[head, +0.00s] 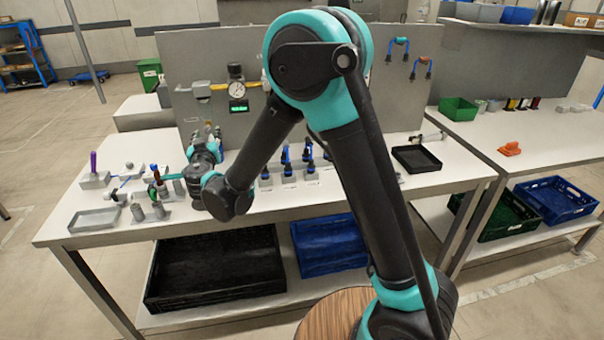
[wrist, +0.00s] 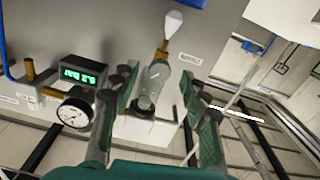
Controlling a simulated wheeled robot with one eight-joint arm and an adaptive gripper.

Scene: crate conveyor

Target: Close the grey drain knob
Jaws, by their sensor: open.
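My gripper shows at the left of the panel in the head view (head: 207,136), low in front of it. In the wrist view its two green-padded fingers (wrist: 163,112) are spread wide and empty. Between them, farther off, is a grey cylindrical fitting (wrist: 155,82) with a dark round end (wrist: 145,104), hanging from a brass piece. I cannot tell for certain which part is the grey drain knob. The fingers appear apart from the fitting. In the head view my arm hides part of this area.
A round gauge (wrist: 74,114) and a green digital display (wrist: 80,72) sit close left of the fingers. A white cone-shaped part (wrist: 173,23) is above the fitting. The bench (head: 270,205) holds small fixtures and several blue-handled valves (head: 287,160). A black tray (head: 416,158) lies at right.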

